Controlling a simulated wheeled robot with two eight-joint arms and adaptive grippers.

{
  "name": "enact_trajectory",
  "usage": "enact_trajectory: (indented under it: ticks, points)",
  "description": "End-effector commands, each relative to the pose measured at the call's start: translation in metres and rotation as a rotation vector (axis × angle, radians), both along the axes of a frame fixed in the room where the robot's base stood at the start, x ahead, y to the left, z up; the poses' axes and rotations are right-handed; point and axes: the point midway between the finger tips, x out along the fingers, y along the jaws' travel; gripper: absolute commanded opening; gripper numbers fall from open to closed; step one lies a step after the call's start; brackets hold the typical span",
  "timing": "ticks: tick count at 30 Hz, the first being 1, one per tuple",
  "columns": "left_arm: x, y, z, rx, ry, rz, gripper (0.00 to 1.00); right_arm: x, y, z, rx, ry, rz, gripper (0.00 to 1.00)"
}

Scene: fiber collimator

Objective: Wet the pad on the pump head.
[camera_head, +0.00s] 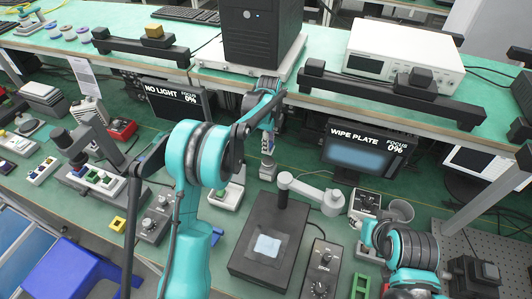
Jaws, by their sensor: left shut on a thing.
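My left gripper (268,136) is at the centre, pointing down at the end of a teal and black arm. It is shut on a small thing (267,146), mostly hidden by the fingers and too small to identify. Just below it stands a small grey device (267,171) with a squarish top, which may be the pump head. I cannot tell whether the held thing touches it. A pale blue-white square (267,245) lies on a black box (245,262) nearer the front.
A screen (362,150) reads "WIPE PLATE". Another screen (178,100) reads "NO LIGHT". A grey swing arm (308,192) stands behind the black box. A knobbed control box (322,268) and a grey cup (400,210) are to the right. A raised shelf edge runs behind.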

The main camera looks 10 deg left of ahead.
Motion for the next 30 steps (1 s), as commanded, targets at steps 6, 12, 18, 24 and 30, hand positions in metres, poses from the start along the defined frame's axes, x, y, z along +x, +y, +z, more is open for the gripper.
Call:
enact_trajectory:
  ticks: [6,12,18,24,30]
  points:
    - [0.000,0.000,-0.017,0.000,0.000,0.000,0.10,0.000,0.000,-0.011,0.000,0.000,0.000,0.43]
    - [0.000,0.000,-0.039,0.000,0.000,0.000,0.10,0.000,0.000,-0.025,0.000,0.000,0.000,0.43]
    - [-0.001,0.000,-0.056,0.000,0.000,0.000,0.10,0.000,0.000,-0.035,0.000,0.000,0.000,0.43]
    - [-0.001,0.000,-0.059,0.000,0.000,0.000,0.10,0.000,0.000,-0.036,0.000,0.000,0.000,0.43]
    - [-0.001,0.000,-0.058,0.000,0.000,0.000,0.10,0.000,0.000,-0.036,0.000,0.000,0.000,0.43]
